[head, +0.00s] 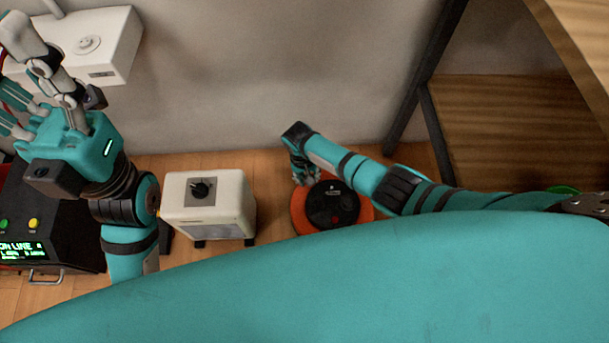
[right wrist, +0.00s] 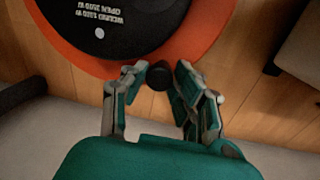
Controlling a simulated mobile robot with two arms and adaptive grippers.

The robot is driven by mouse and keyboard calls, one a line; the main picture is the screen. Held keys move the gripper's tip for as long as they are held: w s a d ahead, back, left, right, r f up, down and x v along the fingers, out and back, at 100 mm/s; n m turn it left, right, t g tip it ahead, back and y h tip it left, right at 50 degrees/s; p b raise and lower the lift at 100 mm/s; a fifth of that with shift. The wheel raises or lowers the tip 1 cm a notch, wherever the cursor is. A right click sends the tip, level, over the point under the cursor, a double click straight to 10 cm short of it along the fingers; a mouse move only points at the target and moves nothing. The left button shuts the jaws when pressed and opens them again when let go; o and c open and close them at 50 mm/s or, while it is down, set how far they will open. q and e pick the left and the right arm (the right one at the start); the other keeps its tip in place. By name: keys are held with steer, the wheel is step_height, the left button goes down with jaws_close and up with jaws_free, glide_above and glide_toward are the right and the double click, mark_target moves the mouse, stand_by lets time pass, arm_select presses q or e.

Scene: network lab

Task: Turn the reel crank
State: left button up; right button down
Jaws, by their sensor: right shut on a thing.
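The reel (head: 300,212) is an orange disc with a black round centre, low near the floor in the middle of the head view. In the right wrist view, the reel's orange rim (right wrist: 195,42) and black centre (right wrist: 120,22) with white lettering fill the top. A small black crank knob (right wrist: 158,76) stands at the rim's near edge. My right gripper (right wrist: 157,88) is shut on this knob, one finger on each side. In the head view my right gripper (head: 305,178) is at the reel's upper left edge. My left gripper (head: 22,112) is raised at the upper left, fingers apart, away from the reel.
A cream box with a black knob (head: 222,208) stands left of the reel. A black device with green and yellow buttons (head: 60,250) is at far left. A white wall box (head: 115,45) hangs above. A wooden shelf (head: 510,130) on dark legs stands at right.

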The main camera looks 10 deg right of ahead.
steer(key=shift+w+d+m+p, duration=0.2)
steer(key=shift+w+d+m, duration=0.15)
steer(key=shift+d+m, duration=0.55)
steer(key=shift+w+d+m+p, duration=0.2)
steer(key=shift+w+d+m, duration=0.15)
steer(key=shift+d+m, duration=0.55)
steer(key=shift+a, duration=0.1)
steer(key=c, duration=1.3)
jaws_free()
steer(key=shift+r, duration=0.15)
steer(key=r, duration=0.7)
steer(key=a+r, duration=0.1)
steer(key=r, duration=0.3)
steer(key=shift+w+r, duration=0.35)
steer(key=shift+w, duration=0.05)
